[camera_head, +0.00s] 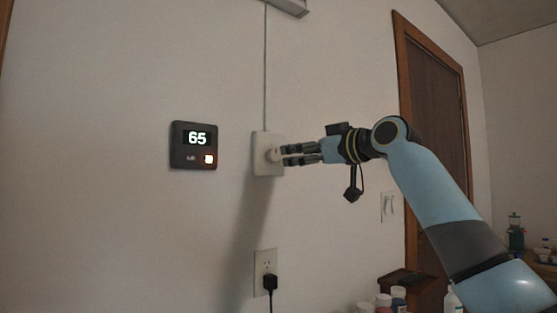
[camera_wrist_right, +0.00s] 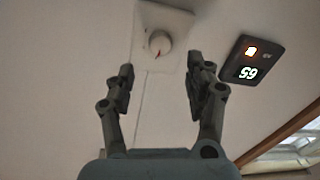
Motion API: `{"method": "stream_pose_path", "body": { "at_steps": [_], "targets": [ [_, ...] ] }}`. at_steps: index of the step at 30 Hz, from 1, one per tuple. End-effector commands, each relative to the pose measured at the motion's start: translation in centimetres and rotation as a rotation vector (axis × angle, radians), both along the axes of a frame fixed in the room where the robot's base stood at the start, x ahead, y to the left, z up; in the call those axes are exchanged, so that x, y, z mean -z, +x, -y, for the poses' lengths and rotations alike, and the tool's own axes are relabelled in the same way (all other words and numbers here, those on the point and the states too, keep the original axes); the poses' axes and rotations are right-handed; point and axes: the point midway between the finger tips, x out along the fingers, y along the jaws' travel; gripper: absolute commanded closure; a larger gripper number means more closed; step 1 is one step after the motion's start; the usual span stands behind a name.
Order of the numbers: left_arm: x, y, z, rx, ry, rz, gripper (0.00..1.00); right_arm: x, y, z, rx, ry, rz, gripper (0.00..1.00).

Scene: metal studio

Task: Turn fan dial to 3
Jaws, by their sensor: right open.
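The fan dial (camera_head: 273,155) is a round white knob on a white wall plate (camera_head: 262,138), with a cord running up the wall above it. In the right wrist view the dial (camera_wrist_right: 159,42) shows a red pointer mark; no numbers can be read. My right gripper (camera_head: 284,155) is at the dial's right side in the head view, fingers pointing at it. In the right wrist view its two fingers (camera_wrist_right: 160,72) are spread apart and empty, with the dial beyond the gap between them. I cannot tell whether a finger touches the dial. My left gripper is not in view.
A dark thermostat (camera_head: 193,146) reading 65 is on the wall left of the plate. An outlet (camera_head: 265,268) with a black plug is below. A light switch (camera_head: 388,207) and a wooden door are at the right. Several bottles (camera_head: 383,301) stand at the bottom right.

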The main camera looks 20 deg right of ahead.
Motion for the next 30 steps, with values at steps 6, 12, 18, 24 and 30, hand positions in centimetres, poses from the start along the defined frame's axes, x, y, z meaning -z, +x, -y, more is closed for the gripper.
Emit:
{"method": "stream_pose_path", "body": {
  "at_steps": [6,12,18,24,30],
  "targets": [
    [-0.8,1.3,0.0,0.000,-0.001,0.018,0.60,-0.1,4.0,-1.8,-0.001,0.002,-0.002,0.46],
    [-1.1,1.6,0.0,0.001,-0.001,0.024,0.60,0.0,6.3,-2.7,0.001,0.001,-0.001,0.46],
    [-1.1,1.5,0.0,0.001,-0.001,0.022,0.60,0.2,6.8,-3.0,0.002,0.000,-0.003,0.46],
    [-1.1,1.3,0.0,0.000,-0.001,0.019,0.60,0.2,6.8,-3.0,0.001,-0.001,-0.002,0.51],
    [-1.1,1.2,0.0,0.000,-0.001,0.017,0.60,0.2,6.8,-2.9,0.001,-0.001,-0.002,0.78]
  ]
}}
